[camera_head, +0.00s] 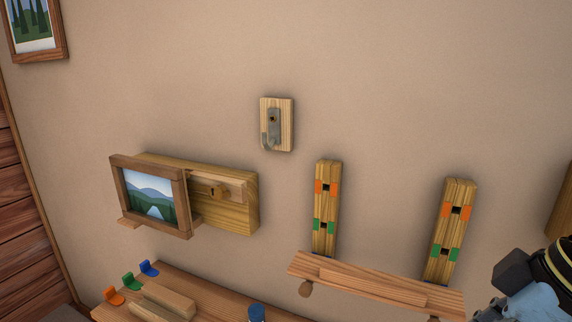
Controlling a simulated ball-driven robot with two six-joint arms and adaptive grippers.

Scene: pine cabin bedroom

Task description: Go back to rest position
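Part of my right arm and what looks like the edge of my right gripper (490,306) enter at the lower right corner. The fingertips are cut off by the frame edge, so I cannot tell if they are open or shut. The visible part is close to the right end of a wooden shelf board (375,284). My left arm and gripper are not in view.
On the wall are a metal hook on a wooden plate (284,104), a framed landscape picture (150,195) on a wooden block (240,210), and two slotted uprights (325,205) (450,230). Below, a wooden ledge (215,300) carries coloured hooks (131,281) and a blue object (256,314).

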